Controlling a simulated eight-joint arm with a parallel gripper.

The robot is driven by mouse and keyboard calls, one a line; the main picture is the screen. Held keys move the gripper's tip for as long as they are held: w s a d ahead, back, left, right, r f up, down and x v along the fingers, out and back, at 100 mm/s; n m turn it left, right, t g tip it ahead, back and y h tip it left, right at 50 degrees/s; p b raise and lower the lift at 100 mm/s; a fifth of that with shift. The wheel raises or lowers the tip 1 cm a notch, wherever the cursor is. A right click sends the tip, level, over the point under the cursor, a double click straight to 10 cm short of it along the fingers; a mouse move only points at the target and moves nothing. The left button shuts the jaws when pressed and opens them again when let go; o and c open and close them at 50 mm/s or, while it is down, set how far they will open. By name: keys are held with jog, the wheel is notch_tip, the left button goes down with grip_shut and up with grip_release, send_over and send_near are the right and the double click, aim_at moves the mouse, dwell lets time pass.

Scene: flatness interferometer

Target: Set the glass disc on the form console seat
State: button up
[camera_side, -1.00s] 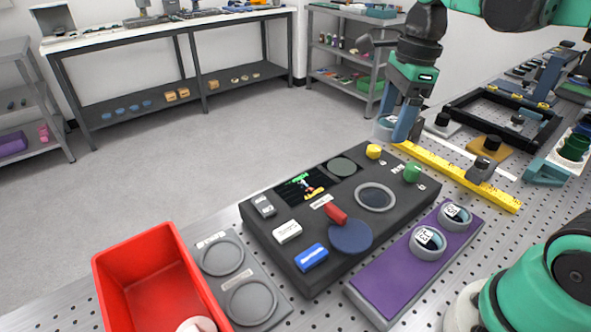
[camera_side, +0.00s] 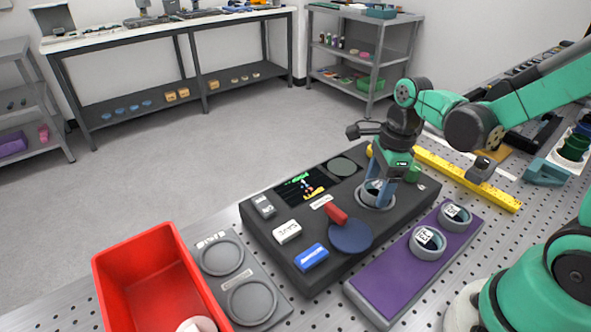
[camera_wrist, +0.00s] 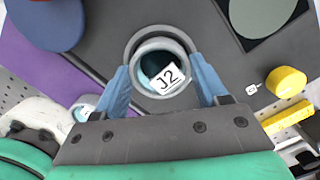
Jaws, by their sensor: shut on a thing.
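My gripper (camera_side: 378,188) is shut on a glass disc (camera_wrist: 162,72), a pale-rimmed disc with a dark teal face and a white label reading J2. The disc is over or in the round, grey-rimmed seat (camera_wrist: 131,45) on the dark console (camera_side: 278,248). In the wrist view the seat rim shows around the disc. I cannot tell whether the disc touches the seat's floor. The blue fingers flank the disc and partly hide it in the side view. Two similar labelled discs sit on a purple block (camera_side: 390,288), at its middle (camera_side: 428,243) and far end (camera_side: 456,215).
A yellow ruler (camera_side: 440,165) lies behind. A red bin (camera_side: 155,270) and grey two-ring tray (camera_side: 222,258) stand left.

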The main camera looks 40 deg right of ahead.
jog(key=shift+f, duration=0.3)
jog(key=o, duration=1.3)
jog(key=shift+r, duration=0.2)
notch_tip(320, 180, up, 11)
jog(key=d, duration=0.1)
jog(key=a+f+n+t, duration=0.1)
jog(key=n+t, duration=0.1)
jog(key=n, duration=0.6)
jog(key=a+n+t, duration=0.2)
jog(key=n, duration=0.6)
jog(key=a+f+n+t+h, duration=0.1)
jog(key=a+n+t, duration=0.1)
jog(key=n, duration=0.6)
jog(key=shift+s+f, duration=0.3)
jog(key=shift+s, duration=0.05)
